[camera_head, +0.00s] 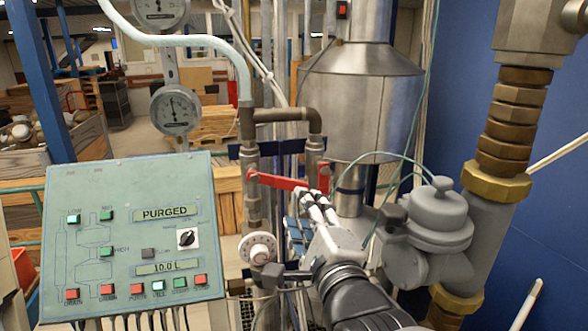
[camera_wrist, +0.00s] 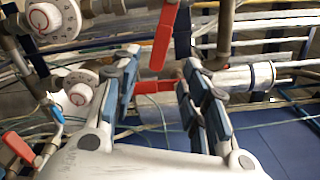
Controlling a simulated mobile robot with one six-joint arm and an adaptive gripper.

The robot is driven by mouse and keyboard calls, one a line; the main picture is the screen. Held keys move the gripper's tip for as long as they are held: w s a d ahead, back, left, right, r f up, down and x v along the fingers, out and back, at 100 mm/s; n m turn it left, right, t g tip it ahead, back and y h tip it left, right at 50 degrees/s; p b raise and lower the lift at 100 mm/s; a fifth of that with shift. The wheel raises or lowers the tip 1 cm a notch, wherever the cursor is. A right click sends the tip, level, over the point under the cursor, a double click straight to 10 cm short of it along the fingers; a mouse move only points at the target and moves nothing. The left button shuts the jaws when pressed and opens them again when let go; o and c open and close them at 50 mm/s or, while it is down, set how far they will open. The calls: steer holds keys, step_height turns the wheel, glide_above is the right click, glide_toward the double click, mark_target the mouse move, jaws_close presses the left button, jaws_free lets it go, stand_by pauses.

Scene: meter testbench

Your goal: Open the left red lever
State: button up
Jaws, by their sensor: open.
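In the head view the left red lever (camera_head: 278,181) lies nearly level across the front of a vertical pipe. A second red lever (camera_head: 323,178) stands upright at the right pipe, just beyond the first lever's right end. My gripper (camera_head: 317,203) is just below and in front of these levers, fingers pointing up. In the wrist view my gripper (camera_wrist: 160,72) is open, with blue-padded fingers apart. One red lever (camera_wrist: 165,36) shows beyond the fingertips, and another red part (camera_wrist: 155,87) shows between the fingers. I cannot tell whether either is touched.
A control panel (camera_head: 130,235) reading PURGED stands at left. A white dial (camera_head: 258,248) sits below the levers. A grey valve body (camera_head: 435,225) and thick brass-collared pipe (camera_head: 505,150) crowd the right. Another red handle (camera_wrist: 18,148) shows lower left in the wrist view.

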mark_target(291, 186)
steer(key=x, duration=1.1)
steer(key=shift+w+f, duration=0.1)
steer(key=shift+w, duration=0.1)
jaws_close()
